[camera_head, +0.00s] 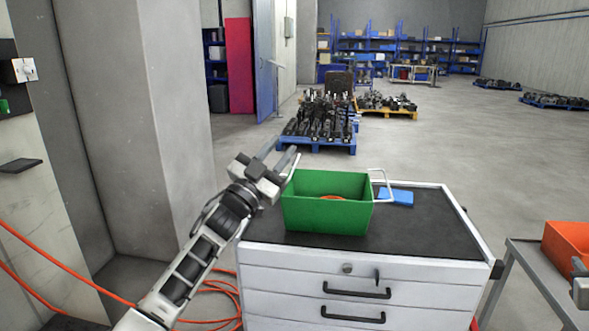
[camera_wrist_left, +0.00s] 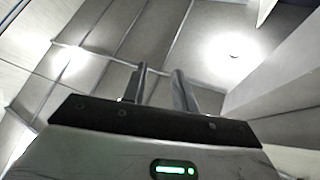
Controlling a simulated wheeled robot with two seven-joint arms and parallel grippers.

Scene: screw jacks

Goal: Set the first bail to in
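A green crate (camera_head: 326,216) stands on the dark top of the white drawer cart. It has a white wire bail at each end. The left bail (camera_head: 293,167) sticks up beside my left gripper's fingers, and the right bail (camera_head: 388,186) leans outward past the crate's right end. My left gripper (camera_head: 277,154) is raised at the crate's upper left corner, its two fingers apart. The left wrist view shows the fingers (camera_wrist_left: 160,88) with a gap and nothing between them. Whether a finger touches the left bail I cannot tell. A grey part at the right edge may be my right gripper (camera_head: 580,287), mostly cut off.
An orange item (camera_head: 332,197) lies inside the crate. A blue item (camera_head: 396,197) lies on the cart top (camera_head: 425,235), whose right side is clear. An orange bin (camera_head: 568,246) stands on a grey table at right. A wall pillar is at left, and orange hoses lie on the floor.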

